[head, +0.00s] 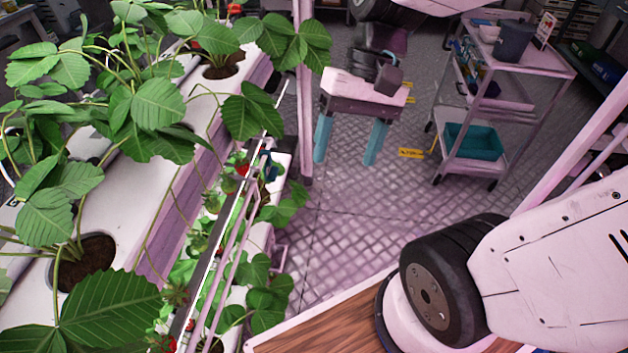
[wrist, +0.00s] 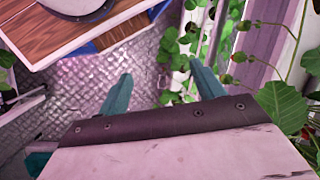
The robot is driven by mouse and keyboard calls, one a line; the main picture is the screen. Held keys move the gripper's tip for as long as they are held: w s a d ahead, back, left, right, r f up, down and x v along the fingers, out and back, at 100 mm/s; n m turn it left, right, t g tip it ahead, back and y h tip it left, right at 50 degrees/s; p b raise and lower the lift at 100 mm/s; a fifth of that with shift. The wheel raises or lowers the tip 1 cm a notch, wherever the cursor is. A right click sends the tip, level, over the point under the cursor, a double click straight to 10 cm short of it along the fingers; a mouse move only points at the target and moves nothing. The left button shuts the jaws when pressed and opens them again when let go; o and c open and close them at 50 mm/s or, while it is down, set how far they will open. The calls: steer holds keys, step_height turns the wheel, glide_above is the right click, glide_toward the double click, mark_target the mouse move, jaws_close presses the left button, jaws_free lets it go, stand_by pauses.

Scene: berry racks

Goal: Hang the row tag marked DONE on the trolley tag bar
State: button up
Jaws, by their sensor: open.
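My gripper (head: 348,150) hangs above the aisle floor in the head view, its two teal fingers apart with nothing held between them. In the wrist view my gripper (wrist: 162,84) also shows spread fingers. A yellow tag (head: 411,153) with dark lettering too small to read is right of the fingers, beside the trolley's near left leg. The trolley (head: 527,62) stands at the upper right, apart from my gripper. Small yellow pieces (head: 409,99) show at the gripper's right edge, partly hidden by it. I cannot make out a DONE marking or the tag bar clearly.
Plant gutters (head: 110,205) with leafy strawberry plants fill the left, with a pale post (head: 305,100) beside my gripper. The trolley carries a dark bucket (head: 514,41) and a teal bin (head: 473,142). The patterned floor (head: 350,220) between is clear.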

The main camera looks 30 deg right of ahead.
steer(key=w+a+f+m+g+y, duration=0.2)
steer(key=w+f+m+y, duration=0.2)
steer(key=w+f+y, duration=0.3)
steer(key=m+t+y, duration=0.6)
steer(key=m+t, duration=0.3)
steer(key=m, duration=0.4)
glide_toward(277, 174)
steer(key=s+a+r, duration=0.4)
steer(key=s+r, duration=0.1)
steer(key=r, duration=0.4)
steer(key=d+f+m+t+h, duration=0.2)
steer(key=d+f+m+t, duration=0.3)
steer(key=f, duration=0.5)
steer(key=x, duration=1.3)
steer(key=shift+w+d+r+m+t, duration=0.2)
steer(key=shift+w+r+m+t, duration=0.1)
steer(key=shift+m+t, duration=0.1)
steer(key=c, duration=0.9)
steer(key=shift+r, duration=0.1)
